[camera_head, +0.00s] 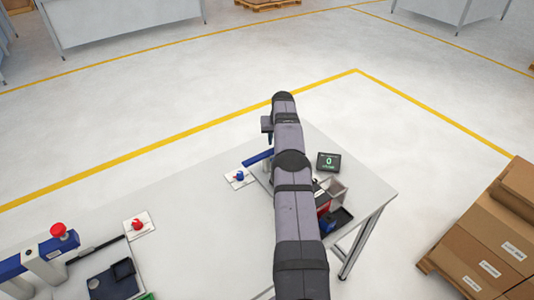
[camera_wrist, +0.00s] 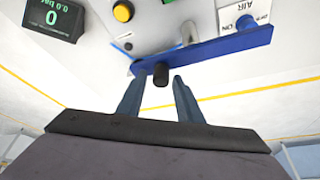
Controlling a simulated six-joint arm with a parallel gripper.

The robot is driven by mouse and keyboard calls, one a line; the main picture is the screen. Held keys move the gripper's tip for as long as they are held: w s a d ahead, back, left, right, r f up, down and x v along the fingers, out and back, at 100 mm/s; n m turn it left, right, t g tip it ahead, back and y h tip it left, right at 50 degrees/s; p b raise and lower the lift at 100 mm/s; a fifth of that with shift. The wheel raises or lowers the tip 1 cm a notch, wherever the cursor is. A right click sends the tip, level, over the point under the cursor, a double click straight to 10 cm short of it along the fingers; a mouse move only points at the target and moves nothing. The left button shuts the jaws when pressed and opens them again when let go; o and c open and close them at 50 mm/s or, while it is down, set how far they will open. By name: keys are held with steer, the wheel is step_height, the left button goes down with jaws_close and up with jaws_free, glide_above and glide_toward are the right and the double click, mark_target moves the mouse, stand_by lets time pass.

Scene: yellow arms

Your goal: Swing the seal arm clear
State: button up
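The seal arm appears to be the blue bar (camera_wrist: 215,47), which runs across the upper wrist view with a black knob (camera_wrist: 161,75) at its left end. In the head view a short part of the blue bar (camera_head: 258,158) shows left of my arm. My gripper (camera_wrist: 158,74) is open. Its two fingers stand on either side of the black knob, with a small gap showing at each side. In the head view my own arm hides the knob and most of the fixture.
A display (camera_head: 328,162) reading 0 stands right of my arm. A blue air knob (camera_wrist: 245,22) sits on a white ON/OFF plate behind the bar. A yellow button (camera_wrist: 123,11) is near. A red knob (camera_head: 137,224) and a red button (camera_head: 58,230) are at left. The table's middle is clear.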

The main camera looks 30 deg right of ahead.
steer(key=shift+r, duration=0.1)
steer(key=shift+r+p, duration=2.95)
steer(key=shift+r, duration=0.7)
steer(key=s+a+r+n+g+y+b, duration=0.15)
steer(key=s+a, duration=0.25)
steer(key=a, duration=0.8)
steer(key=s+a+r+n+b, duration=0.25)
steer(key=s+a, duration=0.25)
steer(key=a, duration=0.7)
steer(key=s+a+f+b, duration=0.1)
steer(key=s+a, duration=0.3)
steer(key=s, duration=0.5)
steer(key=s+a+f+n+g+b, duration=0.1)
steer(key=s+a+f, duration=0.2)
steer(key=s, duration=0.6)
steer(key=s+a+f+n+g+b, duration=0.1)
steer(key=s+a+f+b, duration=0.1)
steer(key=s+a, duration=0.5)
steer(key=s, duration=0.2)
steer(key=shift+s+a+f+y, duration=0.15)
steer(key=shift+s+f+y, duration=0.15)
steer(key=shift+f+y, duration=0.05)
